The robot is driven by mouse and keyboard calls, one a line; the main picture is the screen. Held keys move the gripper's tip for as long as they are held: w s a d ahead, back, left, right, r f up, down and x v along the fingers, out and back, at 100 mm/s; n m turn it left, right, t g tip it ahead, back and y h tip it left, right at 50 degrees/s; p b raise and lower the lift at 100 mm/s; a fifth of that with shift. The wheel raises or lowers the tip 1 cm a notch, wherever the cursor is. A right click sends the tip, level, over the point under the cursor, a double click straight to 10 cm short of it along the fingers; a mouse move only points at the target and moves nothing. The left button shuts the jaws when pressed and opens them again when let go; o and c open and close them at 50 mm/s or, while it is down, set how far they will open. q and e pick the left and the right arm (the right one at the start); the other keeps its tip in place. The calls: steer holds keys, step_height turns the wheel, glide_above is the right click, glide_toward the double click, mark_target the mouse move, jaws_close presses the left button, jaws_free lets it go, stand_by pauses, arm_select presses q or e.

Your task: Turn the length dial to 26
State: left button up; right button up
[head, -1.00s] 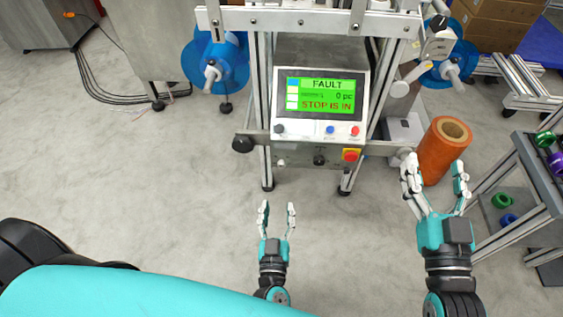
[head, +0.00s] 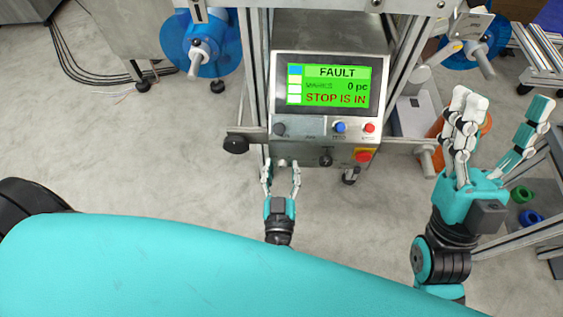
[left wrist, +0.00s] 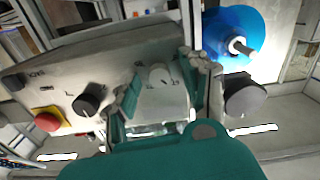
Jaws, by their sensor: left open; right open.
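The control panel (head: 305,178) is the lower front of the machine. A small pale dial (left wrist: 158,76) with faint marks around it shows in the left wrist view; the marks are too blurred to read surely. In the head view the same dial (head: 282,162) is at the panel's left end. My left gripper (head: 282,172) is open, its fingers on either side of the dial; I cannot tell if they touch it. A black knob (head: 326,158) and a red stop button (head: 363,154) are to the right. My right gripper (head: 502,118) is open and empty, right of the machine.
The screen (head: 328,86) reads FAULT and STOP IS IN, with 0 pc. A black handwheel (head: 235,144) sticks out left of the panel. Blue reels (head: 198,45) flank the machine. An orange roll (head: 437,128) is partly behind my right gripper.

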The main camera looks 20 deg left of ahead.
arm_select(q)
steer(key=shift+c, duration=0.3)
jaws_close()
